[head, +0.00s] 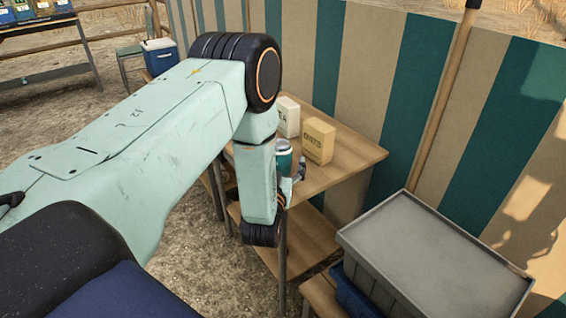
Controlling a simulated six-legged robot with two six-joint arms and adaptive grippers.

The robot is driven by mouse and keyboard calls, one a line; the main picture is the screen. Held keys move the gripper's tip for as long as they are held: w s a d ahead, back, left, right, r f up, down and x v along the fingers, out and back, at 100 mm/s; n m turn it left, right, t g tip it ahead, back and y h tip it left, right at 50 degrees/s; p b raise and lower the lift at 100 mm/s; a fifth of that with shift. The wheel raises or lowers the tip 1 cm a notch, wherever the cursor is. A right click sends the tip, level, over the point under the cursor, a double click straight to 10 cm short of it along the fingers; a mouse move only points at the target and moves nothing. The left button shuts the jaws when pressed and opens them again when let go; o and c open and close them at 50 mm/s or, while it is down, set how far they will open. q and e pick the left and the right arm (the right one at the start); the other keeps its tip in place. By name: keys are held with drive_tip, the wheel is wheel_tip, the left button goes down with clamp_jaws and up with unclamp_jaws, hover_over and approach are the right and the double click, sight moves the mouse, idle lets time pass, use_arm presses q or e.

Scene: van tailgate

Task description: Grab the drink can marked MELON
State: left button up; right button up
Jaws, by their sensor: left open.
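My left arm comes in from the left and bends down over the front of a small wooden table (350,157). Its gripper (299,174) is at the table's front corner, mostly hidden behind my own arm link; the jaws are open. A teal-green cylinder with a pale rim (283,155) stands on the table just behind my forearm, close to the gripper. Its left part is hidden, and I cannot read any marking on it, so I cannot tell whether it is the MELON can. My right gripper is not in view.
A cream box ending in "EA" (287,117) and a tan box marked OATS (318,141) stand behind the cylinder. A grey lidded bin (430,255) stands front right. A striped canvas wall (385,60) closes the back. A blue cooler (160,57) stands far left.

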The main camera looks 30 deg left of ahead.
use_arm(q)
drive_tip(key=shift+w+a, duration=0.2)
drive_tip(key=shift+w, duration=0.1)
drive_tip(key=shift+a, duration=0.35)
drive_tip(key=shift+d, duration=0.2)
drive_tip(key=c, duration=1)
